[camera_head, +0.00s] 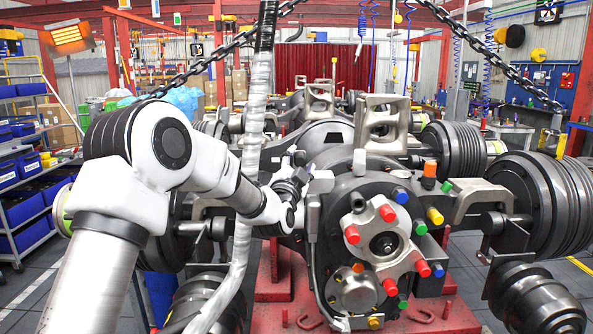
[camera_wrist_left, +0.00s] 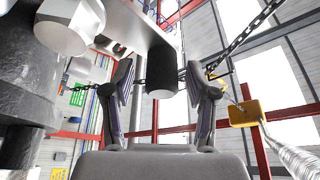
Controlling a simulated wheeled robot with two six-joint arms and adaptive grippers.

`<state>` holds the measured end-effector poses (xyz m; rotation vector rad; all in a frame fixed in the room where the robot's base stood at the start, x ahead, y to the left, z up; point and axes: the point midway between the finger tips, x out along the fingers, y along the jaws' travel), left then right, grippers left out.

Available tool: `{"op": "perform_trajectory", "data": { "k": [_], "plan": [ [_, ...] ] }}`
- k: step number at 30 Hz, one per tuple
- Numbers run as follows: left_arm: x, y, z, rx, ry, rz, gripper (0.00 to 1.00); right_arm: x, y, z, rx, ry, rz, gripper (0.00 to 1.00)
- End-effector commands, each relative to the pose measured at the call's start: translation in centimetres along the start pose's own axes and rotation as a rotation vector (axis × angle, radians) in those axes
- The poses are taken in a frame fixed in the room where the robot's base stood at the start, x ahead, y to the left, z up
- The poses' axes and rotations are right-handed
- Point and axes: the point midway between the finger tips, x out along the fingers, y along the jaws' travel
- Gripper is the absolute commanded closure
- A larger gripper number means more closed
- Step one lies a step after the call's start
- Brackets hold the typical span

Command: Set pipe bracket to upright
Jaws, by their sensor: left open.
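The axle housing (camera_head: 345,205) stands in the middle of the head view. A narrow grey upright piece (camera_head: 313,218), with a thin pipe running down from it, is on its left side. It may be the pipe bracket; I cannot tell for sure. My left gripper (camera_head: 300,170) is beside the upper left of the housing, small and partly merged with the dark parts. In the left wrist view its two fingers (camera_wrist_left: 160,78) are apart. A dark round stub (camera_wrist_left: 163,80) under a pale part shows between them, with no clear contact. My right gripper is out of view.
Colored caps, such as a red one (camera_head: 388,213), stick out from the hub face. A chain (camera_head: 480,45) and a pale wrapped hose (camera_head: 250,160) hang close by. Black ribbed bellows (camera_head: 550,200) crowd the right side. A red stand (camera_head: 275,300) is below.

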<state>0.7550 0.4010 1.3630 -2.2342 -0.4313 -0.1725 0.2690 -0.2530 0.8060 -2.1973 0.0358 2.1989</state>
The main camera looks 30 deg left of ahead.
Motion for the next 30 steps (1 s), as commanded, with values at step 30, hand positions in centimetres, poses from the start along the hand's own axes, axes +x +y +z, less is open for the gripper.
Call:
{"op": "perform_trajectory", "data": {
  "k": [30],
  "plan": [
    [-11.4, 0.1, 0.0, 0.001, 0.000, 0.001, 0.43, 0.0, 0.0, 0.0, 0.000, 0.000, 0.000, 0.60]
  ]
}}
